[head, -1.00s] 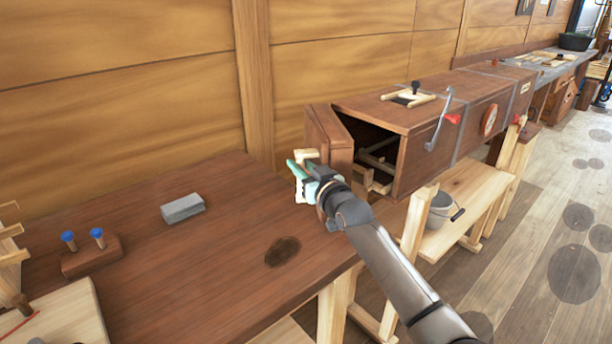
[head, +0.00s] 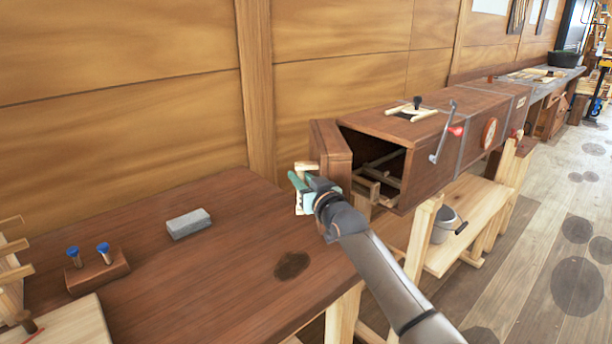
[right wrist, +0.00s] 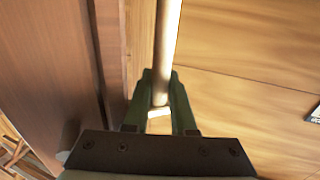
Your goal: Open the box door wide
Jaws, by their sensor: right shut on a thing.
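The long brown wooden box (head: 385,122) stands beyond the bench, its near end open and dark inside. Its door (head: 335,152) is swung out from that end, at an angle to the opening. My right gripper (head: 303,184) is shut on the door's pale wooden handle (head: 305,166) on the door's outer face. In the right wrist view the fingers (right wrist: 159,98) close around the handle bar (right wrist: 167,42), with the door's brown panel (right wrist: 50,60) on the left. My left gripper is not in view.
The brown bench (head: 190,262) lies left of my right arm, with a grey block (head: 189,223) and a blue-topped peg block (head: 97,272) on it. The plank wall (head: 130,110) is behind. A bucket (head: 444,224) stands on the low shelf under the box.

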